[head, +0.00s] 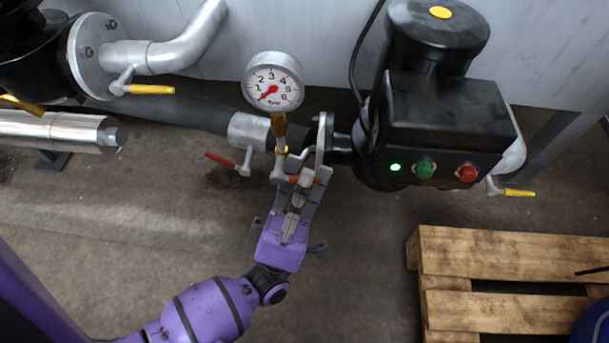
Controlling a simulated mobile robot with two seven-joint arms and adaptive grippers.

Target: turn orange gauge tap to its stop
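The orange gauge tap (291,180) sits below the round pressure gauge (273,83), on the short fitting under its brass stem. Only small orange parts of the tap show, lying roughly crosswise between my fingers. My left gripper (302,180) reaches up to it from below. Its two fingers are spread apart, one on each side of the tap. I cannot tell whether either finger touches the tap. The gauge's red needle points to the lower left, at the low end of the dial. My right gripper is not in view.
A red-handled valve (228,161) sits on the pipe just left of the tap. A black pump unit (440,115) with green and red buttons stands to the right. A yellow-handled valve (150,89) is at upper left. A wooden pallet (470,257) lies at lower right.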

